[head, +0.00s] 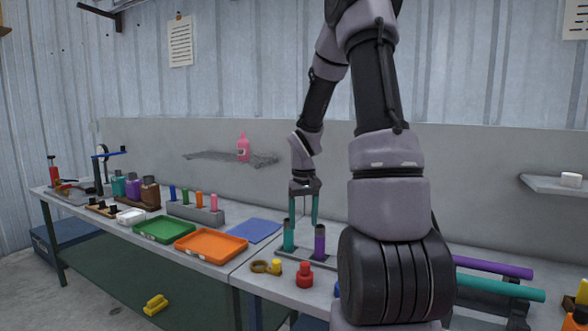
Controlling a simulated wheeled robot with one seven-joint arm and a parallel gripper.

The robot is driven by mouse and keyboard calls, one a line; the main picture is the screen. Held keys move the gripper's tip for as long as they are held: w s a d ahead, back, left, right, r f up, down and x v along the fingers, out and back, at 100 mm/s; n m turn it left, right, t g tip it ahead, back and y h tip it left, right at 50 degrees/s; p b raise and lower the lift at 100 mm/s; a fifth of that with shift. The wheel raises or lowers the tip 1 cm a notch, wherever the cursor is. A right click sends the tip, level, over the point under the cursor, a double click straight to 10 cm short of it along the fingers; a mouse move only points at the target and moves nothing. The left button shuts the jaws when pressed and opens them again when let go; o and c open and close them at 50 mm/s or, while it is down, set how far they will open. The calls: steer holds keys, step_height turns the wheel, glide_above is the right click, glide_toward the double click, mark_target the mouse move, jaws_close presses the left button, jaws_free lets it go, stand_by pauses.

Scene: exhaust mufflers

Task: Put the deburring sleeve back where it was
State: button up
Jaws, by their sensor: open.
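My gripper (304,221) points down over the bench, its two teal fingers apart with nothing visible between them. Just below it, a teal upright tube (289,237) and a purple upright tube (320,243) stand on a grey base plate (294,255). The left finger overlaps the top of the teal tube in the picture; I cannot tell if they touch. A red stepped piece (304,274) and a yellow piece (276,267) stand in front of the plate. I cannot tell which piece is the deburring sleeve.
A blue mat (254,231), orange tray (211,256) and green tray (164,230) lie to the left. Behind them a grey block (196,213) holds several coloured pegs. Long purple (493,267) and teal (500,288) pipes lie at right. My arm hides part of the bench.

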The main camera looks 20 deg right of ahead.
steer(key=s+a+r+m+t, duration=0.1)
steer(key=s+a+r, duration=0.2)
steer(key=r, duration=0.4)
steer(key=s+a+r+t, duration=0.2)
steer(key=s+a+r, duration=0.15)
steer(key=r, duration=0.45)
steer(key=s+a+r+m+t+y, duration=0.1)
steer(key=s+a+r+t+y, duration=0.1)
steer(key=s+a+r, duration=0.4)
steer(key=s+r+t, duration=0.1)
steer(key=s+r, duration=0.2)
steer(key=s, duration=0.3)
steer(key=shift+s+r+t, duration=0.25)
steer(key=shift+s+t, duration=0.05)
steer(key=shift+d, duration=0.15)
